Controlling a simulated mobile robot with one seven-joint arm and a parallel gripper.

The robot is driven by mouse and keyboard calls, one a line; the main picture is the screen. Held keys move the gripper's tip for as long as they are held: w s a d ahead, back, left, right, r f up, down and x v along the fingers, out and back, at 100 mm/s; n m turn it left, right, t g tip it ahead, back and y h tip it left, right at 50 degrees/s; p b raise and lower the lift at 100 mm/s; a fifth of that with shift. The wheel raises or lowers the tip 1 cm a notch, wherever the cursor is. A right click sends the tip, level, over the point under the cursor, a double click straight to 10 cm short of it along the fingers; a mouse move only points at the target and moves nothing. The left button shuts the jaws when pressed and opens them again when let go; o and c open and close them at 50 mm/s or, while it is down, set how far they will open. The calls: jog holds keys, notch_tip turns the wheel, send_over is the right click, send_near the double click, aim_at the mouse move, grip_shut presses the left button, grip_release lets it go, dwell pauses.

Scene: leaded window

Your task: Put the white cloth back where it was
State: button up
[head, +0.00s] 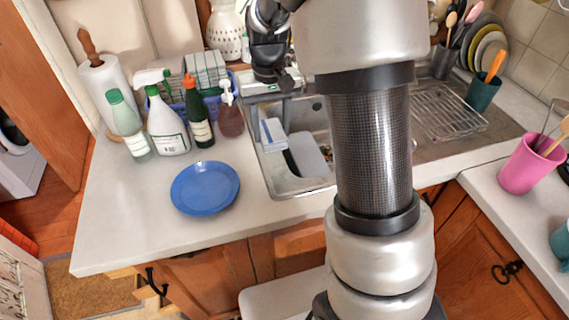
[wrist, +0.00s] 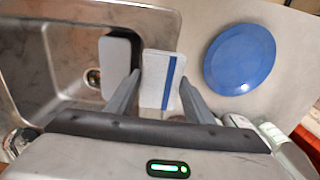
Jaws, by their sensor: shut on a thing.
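The white cloth (head: 272,134) is a small flat block with a blue stripe. My gripper (head: 270,118) is shut on it and holds it over the left side of the sink. In the wrist view the cloth (wrist: 154,78) sits between the two fingers of my gripper (wrist: 161,85), its blue stripe toward the right finger. I cannot tell its exact height above the sink.
The metal sink (head: 268,178) holds a pale flat item (head: 310,153). A blue plate (head: 205,188) lies on the counter at left. Bottles, including a white spray bottle (head: 168,135), stand behind it by a blue basket (head: 180,107) with checked cloths (head: 206,68). The front-left counter is clear.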

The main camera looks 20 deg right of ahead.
jog(key=shift+d+f, duration=0.1)
jog(key=shift+f, duration=0.05)
notch_tip(320, 180, down, 10)
jog(key=shift+r, duration=0.15)
jog(key=shift+b, duration=0.3)
jog(key=o, duration=0.9)
